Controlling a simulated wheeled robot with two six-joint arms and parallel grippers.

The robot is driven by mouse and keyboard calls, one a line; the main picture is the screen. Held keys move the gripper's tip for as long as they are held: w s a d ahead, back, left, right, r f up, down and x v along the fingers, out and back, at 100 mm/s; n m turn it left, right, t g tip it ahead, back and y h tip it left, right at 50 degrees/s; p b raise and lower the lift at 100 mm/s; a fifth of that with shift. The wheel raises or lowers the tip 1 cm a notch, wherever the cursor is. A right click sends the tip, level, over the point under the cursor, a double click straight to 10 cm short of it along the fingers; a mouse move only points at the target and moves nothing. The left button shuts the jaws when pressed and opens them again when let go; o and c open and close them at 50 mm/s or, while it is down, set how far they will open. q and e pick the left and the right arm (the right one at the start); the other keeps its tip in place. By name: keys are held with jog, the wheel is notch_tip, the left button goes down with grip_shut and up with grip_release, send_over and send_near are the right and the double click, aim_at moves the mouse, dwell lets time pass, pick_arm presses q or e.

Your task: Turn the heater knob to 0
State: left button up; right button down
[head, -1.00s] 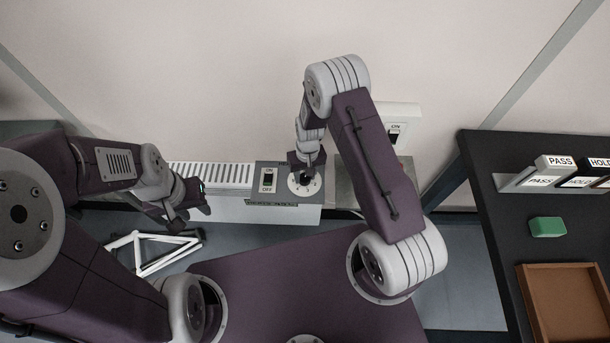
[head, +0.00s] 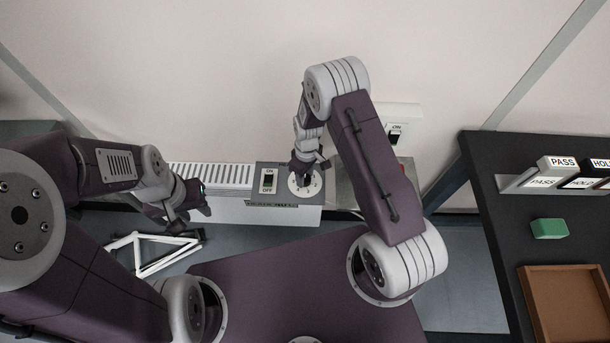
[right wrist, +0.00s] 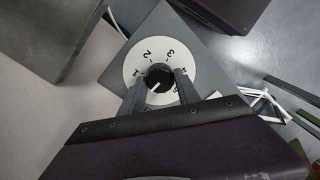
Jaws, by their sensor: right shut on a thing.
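The heater (head: 285,211) stands against the wall, with a white round dial (head: 318,186) on its grey top. Part of the dial is hidden by my fingers. My right gripper (right wrist: 160,86) is shut on the knob from both sides; it also shows in the head view (head: 304,176).
A rocker switch (head: 267,182) lies left of the dial. A wall switch (head: 395,134) is to the right. A white frame (head: 145,262) is on the floor. A dark table (head: 490,225) at right holds a green block (head: 549,228) and a brown tray (head: 530,300).

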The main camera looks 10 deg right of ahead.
dwell(0.5)
jog(key=c, duration=0.9)
grip_release()
jog(key=r+p, duration=0.1)
jog(key=r, duration=0.8)
jog(key=shift+w+d+p, duration=0.15)
jog(key=shift+d+p, duration=0.05)
jog(key=shift+p, duration=0.2)
notch_tip(320, 180, up, 16)
jog(key=m+p, duration=0.4)
jog(key=p, duration=0.3)
send_over(306, 177)
jog(key=s+d, duration=0.3)
jog(key=s, duration=0.3)
jog(key=s+r+m+p, duration=0.1)
jog(key=s+r, duration=0.1)
jog(key=s+d+r+m+t+p, duration=0.1)
jog(key=s+r+m, duration=0.1)
jog(key=s+r, duration=0.1)
jog(key=s+d+r+m+p, duration=0.1)
jog(key=s+r, duration=0.1)
jog(key=s, duration=0.1)
jog(key=shift+d+r+t+p, duration=0.1)
jog(key=shift+r+t+p, duration=0.15)
jog(key=shift+t+p, duration=0.05)
